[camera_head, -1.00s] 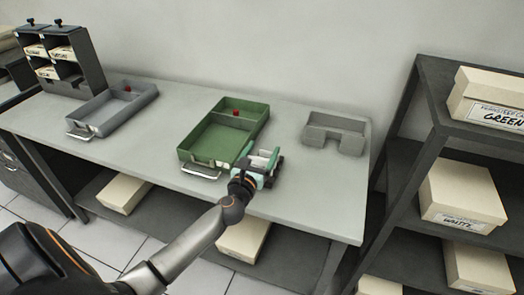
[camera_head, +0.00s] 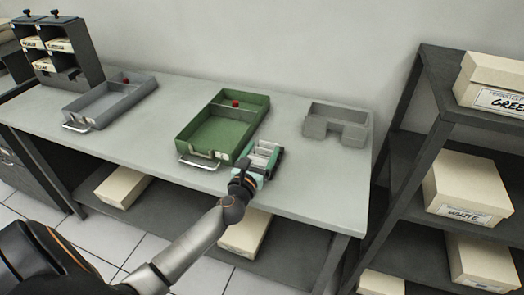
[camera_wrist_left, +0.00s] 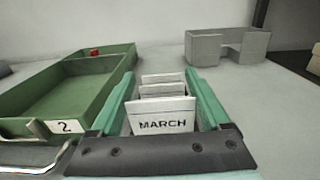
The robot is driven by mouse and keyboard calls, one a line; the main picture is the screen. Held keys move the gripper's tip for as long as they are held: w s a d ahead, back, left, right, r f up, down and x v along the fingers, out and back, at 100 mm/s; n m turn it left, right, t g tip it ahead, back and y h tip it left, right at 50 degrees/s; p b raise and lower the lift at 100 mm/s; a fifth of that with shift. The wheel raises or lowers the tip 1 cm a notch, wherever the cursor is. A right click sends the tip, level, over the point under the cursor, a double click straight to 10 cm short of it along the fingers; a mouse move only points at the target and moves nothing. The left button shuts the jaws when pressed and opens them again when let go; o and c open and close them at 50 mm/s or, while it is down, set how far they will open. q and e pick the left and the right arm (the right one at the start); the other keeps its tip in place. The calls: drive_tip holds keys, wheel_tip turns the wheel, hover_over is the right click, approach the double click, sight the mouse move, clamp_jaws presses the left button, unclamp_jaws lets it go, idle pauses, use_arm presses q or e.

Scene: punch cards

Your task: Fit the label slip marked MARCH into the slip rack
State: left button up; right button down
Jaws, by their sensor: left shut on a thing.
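My left gripper (camera_head: 264,154) is at the front of the table, just right of the green tray, pointing toward the back. In the left wrist view its two teal fingers (camera_wrist_left: 161,74) flank a white slip marked MARCH (camera_wrist_left: 162,122), its lettering upright and facing the camera. The gripper is shut on this slip. Two more pale slips or plates (camera_wrist_left: 163,84) stand behind it between the fingers; I cannot tell what supports them. A grey notched holder (camera_head: 318,131) stands at the back right, apart from the gripper; I cannot tell whether it is the slip rack. My right gripper is not in view.
The green tray (camera_head: 187,138), labelled 2, has a front handle and a red knob (camera_head: 235,103). A grey tray (camera_head: 73,108) and a dark cubby cabinet (camera_head: 88,55) stand at left. A shelf with cream boxes (camera_head: 462,186) is at right. Tabletop around the holder is clear.

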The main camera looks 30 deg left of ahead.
use_arm(q)
drive_tip(key=shift+f, duration=0.25)
idle(0.3)
drive_tip(key=shift+f+b, duration=0.25)
drive_tip(key=shift+b, duration=0.15)
drive_tip(key=o, duration=1.1)
drive_tip(key=b+v, duration=0.1)
drive_tip(key=v, duration=1.1)
drive_tip(key=shift+s, duration=0.25)
